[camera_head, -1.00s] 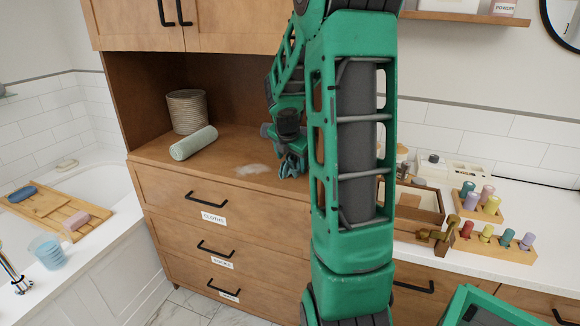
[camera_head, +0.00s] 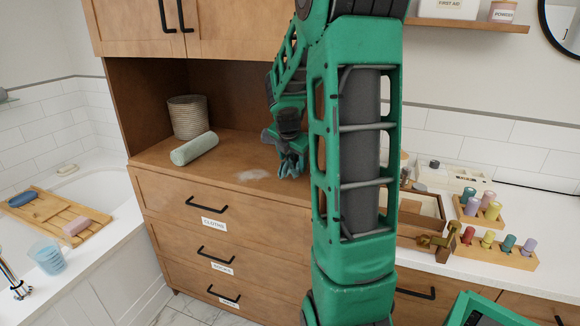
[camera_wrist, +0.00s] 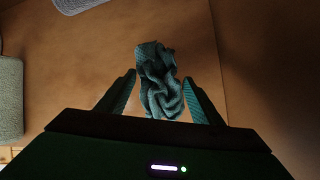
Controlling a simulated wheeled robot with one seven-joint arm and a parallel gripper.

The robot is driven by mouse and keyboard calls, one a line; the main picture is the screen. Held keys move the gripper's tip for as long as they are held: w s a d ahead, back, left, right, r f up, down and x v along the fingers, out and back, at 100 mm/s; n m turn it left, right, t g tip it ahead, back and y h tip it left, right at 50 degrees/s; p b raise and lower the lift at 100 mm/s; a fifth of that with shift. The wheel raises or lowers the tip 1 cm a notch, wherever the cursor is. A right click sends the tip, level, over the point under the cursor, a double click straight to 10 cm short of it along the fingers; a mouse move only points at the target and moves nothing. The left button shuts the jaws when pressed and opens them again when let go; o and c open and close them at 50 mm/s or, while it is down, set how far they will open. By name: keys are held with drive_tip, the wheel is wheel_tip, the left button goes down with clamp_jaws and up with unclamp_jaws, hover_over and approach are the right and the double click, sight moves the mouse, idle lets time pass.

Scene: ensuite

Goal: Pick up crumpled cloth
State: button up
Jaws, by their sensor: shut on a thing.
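The crumpled cloth (camera_wrist: 160,82) is a teal, folded bundle between my gripper's two fingers in the wrist view. My gripper (camera_wrist: 160,100) is shut on it, with a finger on each side. In the head view my gripper (camera_head: 290,168) is low over the wooden counter, to the right of the rolled towel, and the cloth there is hard to tell apart from the fingers. I cannot tell whether the cloth still touches the counter.
A pale green rolled towel (camera_head: 194,148) lies on the counter (camera_head: 225,185) left of my gripper, before a ribbed basket (camera_head: 188,117). A whitish smudge (camera_head: 252,174) is close by. Wooden trays and pegs (camera_head: 488,245) stand right. Upper cupboards (camera_head: 230,30) hang above.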

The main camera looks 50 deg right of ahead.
wheel_tip(320, 180, up, 2)
drive_tip(key=shift+w+r, duration=0.1)
drive_tip(key=a+r, duration=0.6)
drive_tip(key=a, duration=0.5)
drive_tip(key=shift+s+a+r, duration=0.35)
